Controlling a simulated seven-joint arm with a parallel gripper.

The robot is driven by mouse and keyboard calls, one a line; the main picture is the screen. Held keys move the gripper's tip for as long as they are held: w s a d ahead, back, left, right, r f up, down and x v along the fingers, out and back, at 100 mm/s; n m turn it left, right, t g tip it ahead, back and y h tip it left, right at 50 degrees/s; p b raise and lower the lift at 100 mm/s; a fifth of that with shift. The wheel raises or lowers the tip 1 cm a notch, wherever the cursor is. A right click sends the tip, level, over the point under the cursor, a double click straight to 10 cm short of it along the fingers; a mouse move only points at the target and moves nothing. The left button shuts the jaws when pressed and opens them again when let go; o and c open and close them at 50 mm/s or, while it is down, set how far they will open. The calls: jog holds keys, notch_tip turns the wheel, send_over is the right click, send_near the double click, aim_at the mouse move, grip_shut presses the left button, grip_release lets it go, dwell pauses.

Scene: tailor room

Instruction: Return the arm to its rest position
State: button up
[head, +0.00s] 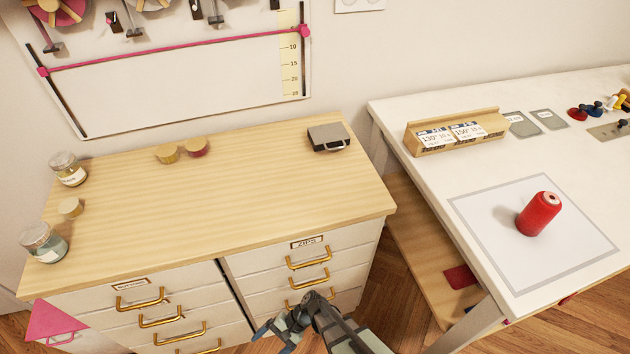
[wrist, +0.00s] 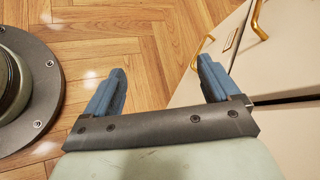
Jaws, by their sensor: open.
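My gripper (head: 277,330) is at the bottom middle of the head view, low in front of the drawer cabinet. In the wrist view its two blue fingers (wrist: 160,88) are spread apart with nothing between them, over the wood floor. Part of my arm shows at the lower edge of the head view. The round dark base at the left of the wrist view appears to be mine.
The cabinet (head: 230,195) has brass handles (head: 311,280) facing my gripper. Jars (head: 44,243) and a dark box (head: 329,137) stand on it. Open floor (wrist: 150,50) lies below.

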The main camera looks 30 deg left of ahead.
jog(key=w+d+f+t+h, duration=0.1)
jog(key=w+d, duration=0.3)
jog(key=d, duration=1.8)
jog(key=w+d+f+m+t+h, duration=0.1)
jog(key=w+d+h, duration=0.3)
jog(key=d, duration=1.8)
jog(key=shift+t, duration=0.3)
